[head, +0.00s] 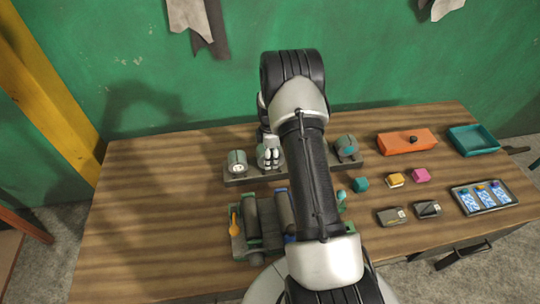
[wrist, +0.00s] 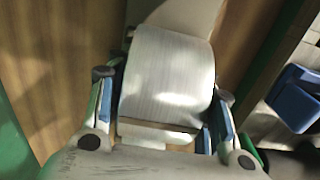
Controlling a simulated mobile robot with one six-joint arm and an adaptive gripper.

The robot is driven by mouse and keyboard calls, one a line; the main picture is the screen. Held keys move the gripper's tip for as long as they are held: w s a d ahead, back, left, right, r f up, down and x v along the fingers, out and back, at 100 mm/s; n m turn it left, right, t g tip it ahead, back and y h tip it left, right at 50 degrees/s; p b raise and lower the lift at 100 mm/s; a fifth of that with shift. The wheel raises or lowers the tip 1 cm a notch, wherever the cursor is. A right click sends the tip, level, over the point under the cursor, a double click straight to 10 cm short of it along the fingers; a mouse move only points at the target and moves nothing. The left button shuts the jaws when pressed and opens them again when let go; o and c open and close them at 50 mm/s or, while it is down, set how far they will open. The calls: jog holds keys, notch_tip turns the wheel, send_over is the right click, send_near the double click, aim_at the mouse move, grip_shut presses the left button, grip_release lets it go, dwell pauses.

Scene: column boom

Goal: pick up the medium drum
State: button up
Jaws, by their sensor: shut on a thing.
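My gripper (wrist: 165,105) is shut on a pale grey drum (wrist: 168,70), which fills the space between its two blue-padded fingers in the wrist view. In the head view my gripper (head: 269,158) is low over the long dark stand (head: 240,180), between a left drum (head: 237,160) and a right drum (head: 346,148). The held drum is mostly hidden there, taken to be the medium one from its middle place. I cannot tell whether it still touches the stand. My arm covers the middle of the stand.
A grey rack (head: 252,242) with cylinders and an orange spoon-like tool (head: 234,222) lies in front. To the right are an orange block (head: 406,141), a teal tray (head: 474,140), small coloured blocks and a tray of patterned cards (head: 484,197). The table's left part is clear.

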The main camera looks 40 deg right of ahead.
jog(key=shift+c, duration=1.2)
notch_tip(320, 180, up, 20)
jog(key=p, duration=0.2)
